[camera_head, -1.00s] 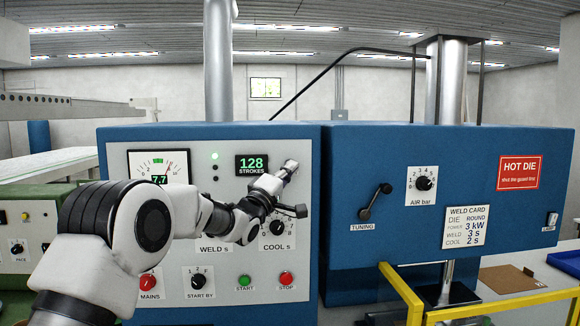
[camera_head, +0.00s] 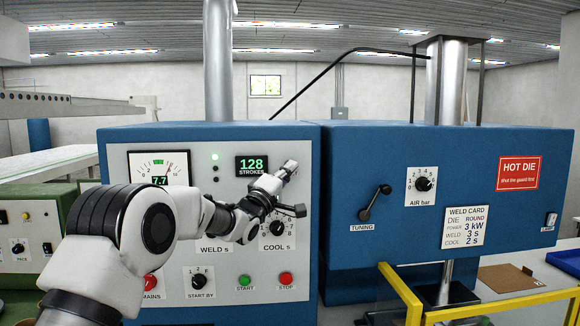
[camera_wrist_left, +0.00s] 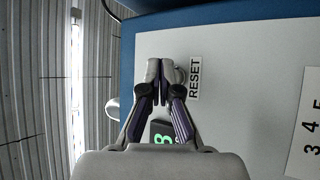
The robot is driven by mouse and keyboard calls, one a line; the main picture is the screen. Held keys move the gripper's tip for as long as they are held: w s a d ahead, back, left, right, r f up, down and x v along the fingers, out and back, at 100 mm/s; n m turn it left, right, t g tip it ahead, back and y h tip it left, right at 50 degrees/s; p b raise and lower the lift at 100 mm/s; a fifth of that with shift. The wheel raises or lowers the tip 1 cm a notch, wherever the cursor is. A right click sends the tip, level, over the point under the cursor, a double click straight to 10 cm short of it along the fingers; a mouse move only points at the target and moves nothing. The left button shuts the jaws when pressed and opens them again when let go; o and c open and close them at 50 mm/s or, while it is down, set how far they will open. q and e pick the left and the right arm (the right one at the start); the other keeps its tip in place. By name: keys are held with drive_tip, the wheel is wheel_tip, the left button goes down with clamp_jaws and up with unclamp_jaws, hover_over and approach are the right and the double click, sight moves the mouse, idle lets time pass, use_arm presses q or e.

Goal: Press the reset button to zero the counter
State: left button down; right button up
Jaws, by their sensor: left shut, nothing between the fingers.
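The counter (camera_head: 251,166) reads 128 STROKES in green on the light panel of the blue welder. My left gripper (camera_head: 290,166) is shut and empty, to the right of the counter near the panel's upper right. In the left wrist view the closed fingertips (camera_wrist_left: 158,72) are beside the RESET label (camera_wrist_left: 195,78). A small grey round piece, seemingly the reset button (camera_wrist_left: 181,76), shows partly between the fingertips and the label. I cannot tell whether the fingers touch it. The counter's edge (camera_wrist_left: 161,133) shows behind the fingers. My right gripper is not in view.
Below my left arm are the COOL knob (camera_head: 277,228), green START button (camera_head: 244,281) and red STOP button (camera_head: 286,280). A tuning crank (camera_head: 375,203) juts from the blue box at right. A yellow guard rail (camera_head: 403,291) stands at front right.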

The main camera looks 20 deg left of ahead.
use_arm(q)
drive_tip(key=shift+w+a+p, duration=0.2)
drive_tip(key=shift+w+p, duration=0.2)
drive_tip(key=shift+p, duration=0.05)
idle(0.3)
drive_tip(key=shift+s, duration=0.1)
drive_tip(key=shift+s+d+b, duration=0.4)
drive_tip(key=shift+s+b, duration=0.35)
drive_tip(key=shift+b, duration=0.1)
drive_tip(key=s+b, duration=0.1)
drive_tip(key=s+d+b, duration=0.1)
drive_tip(key=s, duration=0.1)
drive_tip(key=s+d+b, duration=0.1)
drive_tip(key=b, duration=0.1)
drive_tip(key=shift+s+d, duration=0.1)
drive_tip(key=shift+s, duration=0.15)
drive_tip(key=shift+f, duration=0.1)
